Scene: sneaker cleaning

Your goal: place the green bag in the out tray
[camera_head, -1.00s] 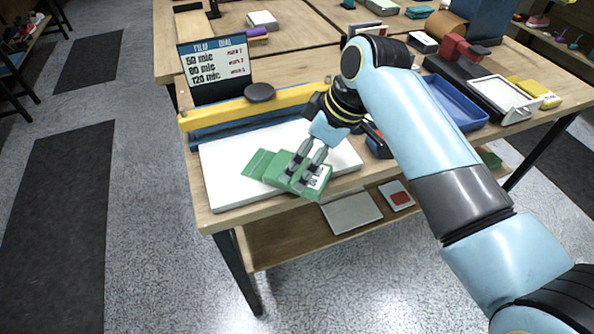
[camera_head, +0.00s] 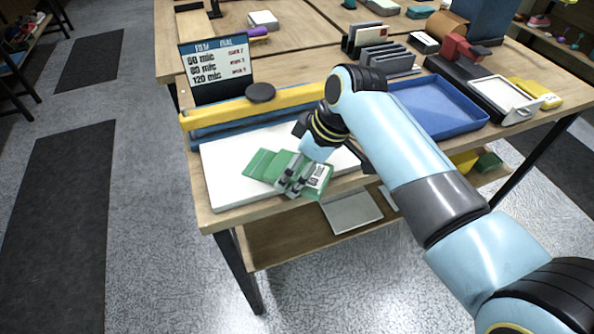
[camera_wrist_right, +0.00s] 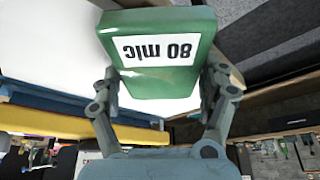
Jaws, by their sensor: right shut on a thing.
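The green bag (camera_head: 262,165) has a white label, which reads "80 mic" upside down in the right wrist view, where the bag (camera_wrist_right: 160,84) sits between both fingers. My right gripper (camera_head: 290,187) is shut on it, over the front part of the white board (camera_head: 225,178). The bag overlaps the board's front edge; I cannot tell whether it touches the board. An open, empty blue tray (camera_head: 425,105) lies on the table to the right, behind my right arm; I see no label on it. My left gripper is out of view.
A yellow and blue bar machine (camera_head: 215,119) with a black knob stands behind the board, with a film dial sign (camera_head: 216,65) behind it. A grey rack (camera_head: 385,60) and a red-handled press (camera_head: 458,48) stand near the tray. A shelf runs below the table.

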